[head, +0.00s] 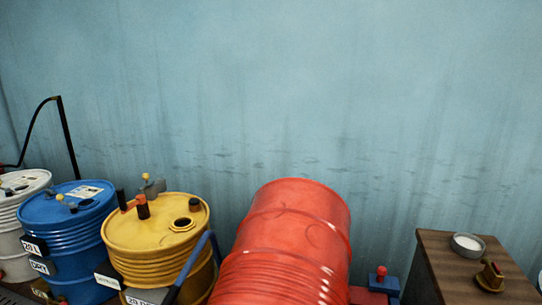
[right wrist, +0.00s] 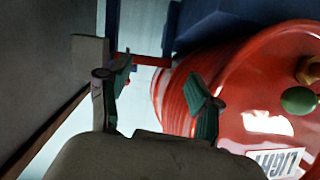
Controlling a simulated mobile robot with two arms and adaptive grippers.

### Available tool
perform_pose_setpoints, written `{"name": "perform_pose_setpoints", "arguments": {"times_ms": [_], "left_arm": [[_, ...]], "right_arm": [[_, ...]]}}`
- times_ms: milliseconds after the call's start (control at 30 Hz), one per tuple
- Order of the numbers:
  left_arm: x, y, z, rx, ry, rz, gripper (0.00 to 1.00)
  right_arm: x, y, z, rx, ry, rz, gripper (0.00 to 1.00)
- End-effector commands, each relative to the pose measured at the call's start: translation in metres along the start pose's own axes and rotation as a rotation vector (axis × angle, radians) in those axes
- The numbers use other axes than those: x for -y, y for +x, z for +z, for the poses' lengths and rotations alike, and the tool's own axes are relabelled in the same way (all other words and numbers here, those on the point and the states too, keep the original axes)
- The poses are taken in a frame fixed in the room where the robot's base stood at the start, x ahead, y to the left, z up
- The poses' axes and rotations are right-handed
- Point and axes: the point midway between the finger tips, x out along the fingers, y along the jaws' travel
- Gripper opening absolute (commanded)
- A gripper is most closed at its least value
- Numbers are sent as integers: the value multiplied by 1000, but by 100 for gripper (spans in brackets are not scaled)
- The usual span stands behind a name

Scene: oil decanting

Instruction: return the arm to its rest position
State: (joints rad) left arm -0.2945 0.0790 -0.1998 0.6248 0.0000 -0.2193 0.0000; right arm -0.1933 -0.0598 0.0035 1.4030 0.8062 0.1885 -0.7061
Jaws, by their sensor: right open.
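My right gripper (right wrist: 160,80) shows in the right wrist view. Its two green-padded fingers are spread apart with nothing between them. A red drum (right wrist: 258,70) is just beyond and to the right of the fingers, its end face carrying a label reading "LIGHT" (right wrist: 277,161), a green knob (right wrist: 298,100) and a brass fitting (right wrist: 308,70). I cannot tell the exact gap between the right finger and the drum. In the head view the red drum (head: 285,245) leans or lies tilted at the centre bottom. Neither gripper shows in the head view.
Yellow (head: 155,228), blue (head: 65,205) and white (head: 20,183) drums stand at the left. A wooden cabinet (head: 450,262) at the right bears a small bowl (head: 468,243) and a brass fitting (head: 490,277). The upper wall area is clear.

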Motion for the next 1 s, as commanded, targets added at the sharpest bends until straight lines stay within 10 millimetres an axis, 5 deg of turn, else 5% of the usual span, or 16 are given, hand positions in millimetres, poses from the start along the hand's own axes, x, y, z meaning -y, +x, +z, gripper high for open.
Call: {"name": "perform_pose_setpoints", "arguments": {"times_ms": [267,400,600,800,1000], "left_arm": [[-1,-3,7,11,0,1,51],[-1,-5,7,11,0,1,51],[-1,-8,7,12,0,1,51],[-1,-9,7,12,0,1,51],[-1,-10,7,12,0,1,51]], "right_arm": [[6,-48,138,325,-98,-114,64],[-6,-105,229,570,-168,-167,64],[-47,-211,330,913,-272,-192,64],[-92,-299,380,1156,-363,-176,64],[-111,-333,393,1243,-401,-163,64]]}}
